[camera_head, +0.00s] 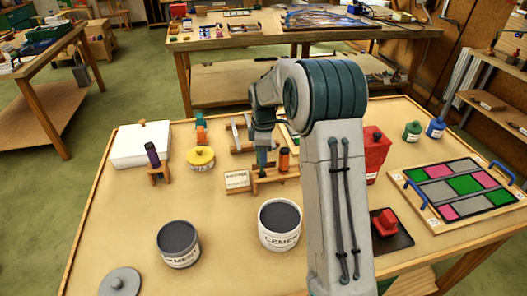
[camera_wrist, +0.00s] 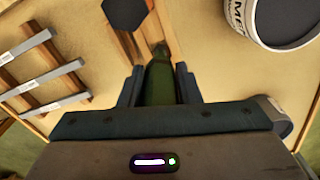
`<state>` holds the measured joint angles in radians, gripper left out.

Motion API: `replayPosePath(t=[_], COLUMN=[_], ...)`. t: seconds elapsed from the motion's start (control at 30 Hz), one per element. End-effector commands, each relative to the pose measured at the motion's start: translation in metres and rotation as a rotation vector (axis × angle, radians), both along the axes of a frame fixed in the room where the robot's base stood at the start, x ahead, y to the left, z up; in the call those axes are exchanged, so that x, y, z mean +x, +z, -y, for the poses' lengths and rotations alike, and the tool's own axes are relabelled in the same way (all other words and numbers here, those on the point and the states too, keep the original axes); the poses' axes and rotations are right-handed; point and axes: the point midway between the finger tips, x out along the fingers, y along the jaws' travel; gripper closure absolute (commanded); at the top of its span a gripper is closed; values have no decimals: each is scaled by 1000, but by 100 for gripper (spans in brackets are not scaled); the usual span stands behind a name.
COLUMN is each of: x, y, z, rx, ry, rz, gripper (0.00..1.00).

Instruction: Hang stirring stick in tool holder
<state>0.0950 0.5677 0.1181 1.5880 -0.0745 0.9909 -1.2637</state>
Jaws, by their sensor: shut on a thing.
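My gripper (camera_wrist: 158,88) is shut on a dark green stirring stick (camera_wrist: 159,84), whose handle sits between the fingers in the wrist view. The stick's far end reaches the wooden tool holder (camera_wrist: 128,42); I cannot tell whether it sits in a slot. In the head view my gripper (camera_head: 262,138) is above the holder (camera_head: 272,182), partly hidden by my arm. An orange-handled tool (camera_head: 284,160) stands upright in the holder, right of the stick.
A grey-filled cement can (camera_head: 280,238) stands in front of the holder, another (camera_head: 179,256) to its left. A label card (camera_head: 237,181) lies beside the holder. A purple-handled tool (camera_head: 152,155), yellow-lidded jar (camera_head: 200,159) and white box (camera_head: 141,143) are left. The leaded panel (camera_head: 465,190) lies right.

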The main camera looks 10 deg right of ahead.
Motion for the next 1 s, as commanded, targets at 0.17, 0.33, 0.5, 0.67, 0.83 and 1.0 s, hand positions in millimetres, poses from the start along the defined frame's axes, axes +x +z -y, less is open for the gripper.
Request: replayPosePath(t=[0.17, 0.33, 0.5, 0.67, 0.83, 1.0], x=[0, 0, 0, 0, 0, 0], y=[-19, -32, -39, -41, -41, -41], z=[0, 0, 0, 0, 0, 0], rx=[0, 0, 0, 0, 0, 0], ry=[0, 0, 0, 0, 0, 0], rz=[0, 1, 1, 1, 1, 1], gripper=[92, 92, 92, 92, 92, 47])
